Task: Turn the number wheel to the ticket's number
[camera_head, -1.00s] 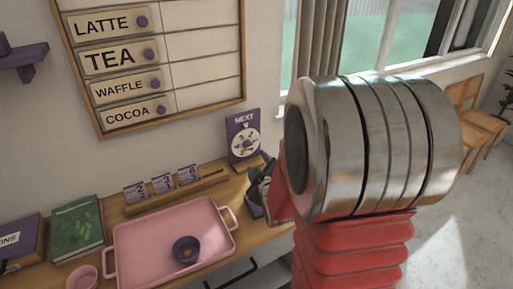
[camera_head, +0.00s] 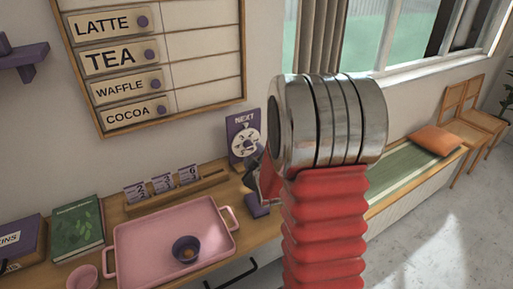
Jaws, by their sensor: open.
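The number wheel (camera_head: 246,142) is a round white dial on an upright purple board headed "NEXT", at the back of the counter. Its numbers are too small to read. Several small tickets (camera_head: 162,183) stand in a wooden rack left of the wheel; they seem to read 2, 3 and 6, and I cannot tell which is the ticket meant. My gripper (camera_head: 257,180) is open, in front of and just below the wheel at its right, partly hidden by my arm. I cannot tell whether it touches the board.
A pink tray (camera_head: 128,243) holding a small dark bowl (camera_head: 186,249) lies on the counter in front of the rack. A green book (camera_head: 76,229) is at the left. A menu board (camera_head: 205,68) hangs above. A bench with an orange cushion (camera_head: 436,140) is at the right.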

